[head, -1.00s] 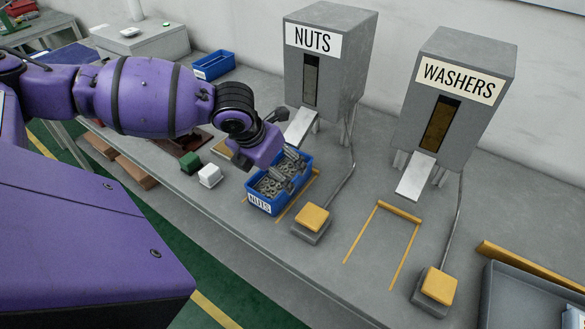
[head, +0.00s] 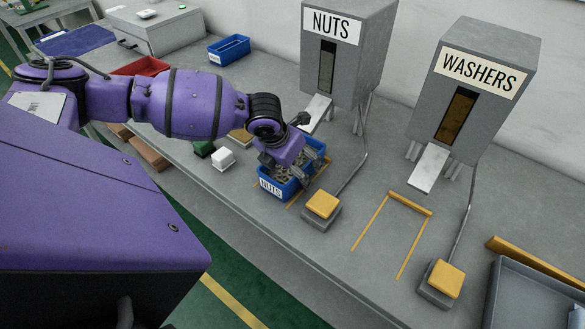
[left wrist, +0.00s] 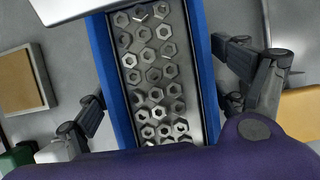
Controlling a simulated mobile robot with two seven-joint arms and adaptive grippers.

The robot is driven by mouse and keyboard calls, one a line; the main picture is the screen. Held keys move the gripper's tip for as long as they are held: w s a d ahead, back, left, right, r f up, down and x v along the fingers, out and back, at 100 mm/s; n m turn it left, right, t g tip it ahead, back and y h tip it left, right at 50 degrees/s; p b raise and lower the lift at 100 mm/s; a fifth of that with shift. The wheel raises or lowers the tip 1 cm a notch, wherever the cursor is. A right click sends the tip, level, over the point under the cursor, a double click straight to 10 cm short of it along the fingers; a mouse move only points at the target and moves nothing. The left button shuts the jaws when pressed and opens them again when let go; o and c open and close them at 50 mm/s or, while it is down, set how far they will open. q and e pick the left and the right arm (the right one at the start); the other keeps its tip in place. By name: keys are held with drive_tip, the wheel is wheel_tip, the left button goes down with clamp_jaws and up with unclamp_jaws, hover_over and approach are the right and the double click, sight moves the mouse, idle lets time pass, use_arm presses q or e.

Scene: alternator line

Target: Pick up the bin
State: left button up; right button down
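The blue bin (head: 291,190) with a NUTS label stands on the grey table in front of the NUTS dispenser. In the left wrist view the bin (left wrist: 206,60) holds several metal nuts. My left gripper (head: 288,168) is over the bin, pointing down. In the left wrist view its two fingers lie on either side of the bin, open, with gaps to both long walls. The fingertip depth relative to the rim is hard to judge. My right gripper is not in view.
The NUTS dispenser (head: 345,55) and its chute are close behind the bin. A yellow-topped button (head: 322,204) is at its right, a white block (head: 223,159) at its left. The WASHERS dispenser (head: 470,100) and a yellow floor outline (head: 409,204) are farther right.

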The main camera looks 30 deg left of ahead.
use_arm(q)
drive_tip(key=c, duration=1.4)
drive_tip(key=shift+w+r, duration=0.1)
drive_tip(key=shift+c, duration=1.2)
